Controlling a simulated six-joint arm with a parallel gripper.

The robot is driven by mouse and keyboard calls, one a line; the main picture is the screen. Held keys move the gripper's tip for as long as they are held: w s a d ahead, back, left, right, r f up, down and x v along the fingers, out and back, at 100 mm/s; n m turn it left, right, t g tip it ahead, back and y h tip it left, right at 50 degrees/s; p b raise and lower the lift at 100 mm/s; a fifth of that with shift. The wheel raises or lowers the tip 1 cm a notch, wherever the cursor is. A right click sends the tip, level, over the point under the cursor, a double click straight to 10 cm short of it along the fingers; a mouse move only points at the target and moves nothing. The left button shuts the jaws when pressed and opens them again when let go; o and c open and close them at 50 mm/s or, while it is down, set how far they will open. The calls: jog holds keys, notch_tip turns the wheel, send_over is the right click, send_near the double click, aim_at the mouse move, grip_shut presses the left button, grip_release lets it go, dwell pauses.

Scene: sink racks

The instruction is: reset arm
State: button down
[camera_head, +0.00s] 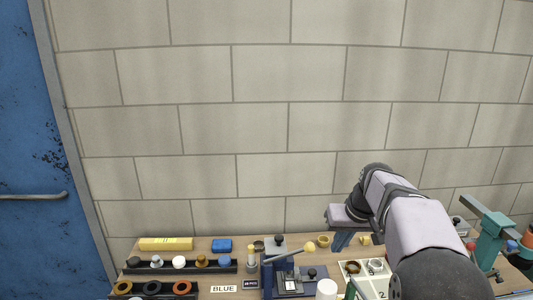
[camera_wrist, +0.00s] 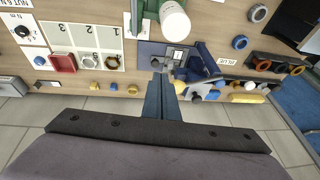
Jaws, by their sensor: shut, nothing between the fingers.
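My arm reaches over the right part of the workbench in the head view. My gripper (camera_wrist: 158,82) shows in the wrist view as two dark fingers pressed together, with nothing between them.
A blue press-like fixture (camera_head: 288,280) stands mid-bench. Black racks with round parts (camera_head: 180,266) are at left, beside a yellow block (camera_head: 166,244) and blue block (camera_head: 222,245). A green clamp-like device (camera_head: 490,240) stands at right. Above the bench is clear wall.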

jog(key=s+a+f+g, duration=0.1)
jog(key=s+a+f, duration=0.1)
jog(key=s+f, duration=0.3)
jog(key=s+a+f+g, duration=0.1)
jog(key=s+a+f, duration=0.2)
jog(key=s, duration=1)
jog(key=s+a+f+g+h, duration=0.1)
jog(key=s+a+f, duration=0.2)
jog(key=s+f, duration=0.4)
jog(key=s, duration=0.3)
jog(key=shift+f+g, duration=0.2)
jog(key=shift+g, duration=0.2)
